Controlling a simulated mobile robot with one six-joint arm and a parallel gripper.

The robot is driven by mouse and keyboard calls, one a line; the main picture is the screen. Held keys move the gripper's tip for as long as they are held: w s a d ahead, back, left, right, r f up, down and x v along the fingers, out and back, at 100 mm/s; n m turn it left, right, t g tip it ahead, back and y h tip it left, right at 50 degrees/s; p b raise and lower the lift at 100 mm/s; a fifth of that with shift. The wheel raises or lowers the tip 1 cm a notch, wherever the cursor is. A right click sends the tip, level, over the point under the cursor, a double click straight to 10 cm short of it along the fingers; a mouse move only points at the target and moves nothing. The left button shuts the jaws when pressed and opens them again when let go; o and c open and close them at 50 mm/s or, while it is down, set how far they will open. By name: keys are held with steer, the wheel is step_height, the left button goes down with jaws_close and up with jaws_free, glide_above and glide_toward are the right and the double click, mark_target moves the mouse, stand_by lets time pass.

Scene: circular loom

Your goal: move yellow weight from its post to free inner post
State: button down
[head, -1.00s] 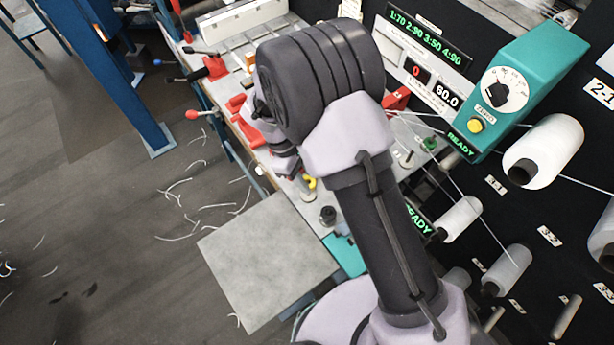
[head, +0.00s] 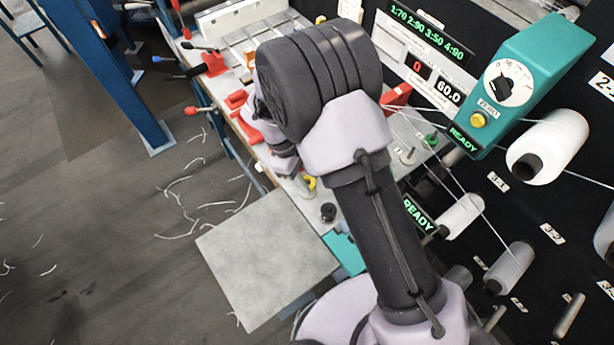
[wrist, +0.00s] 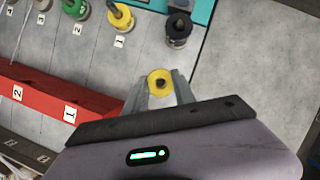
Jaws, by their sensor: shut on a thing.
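In the wrist view my gripper (wrist: 160,86) is shut on a yellow ring-shaped weight (wrist: 160,76) with a dark centre. I cannot tell whether a post stands inside that centre. A second yellow piece (wrist: 119,17) sits on a post by a label "1", apart from my fingers. A yellow piece (head: 309,182) also shows in the head view beside my wrist, partly covered. I cannot make out a free inner post.
A black weight (wrist: 178,28) stands near a teal panel (wrist: 201,10). A green weight (wrist: 74,9) stands at the upper left. A long red bar (wrist: 45,98) with number labels lies left of my gripper. The grey surface to the right is bare.

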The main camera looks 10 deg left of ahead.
steer(key=shift+f+b, duration=0.3)
steer(key=shift+f, duration=0.25)
steer(key=c, duration=0.9)
jaws_free()
steer(key=shift+c, duration=0.2)
steer(key=p+v, duration=0.3)
steer(key=v, duration=1.4)
steer(key=shift+r, duration=0.25)
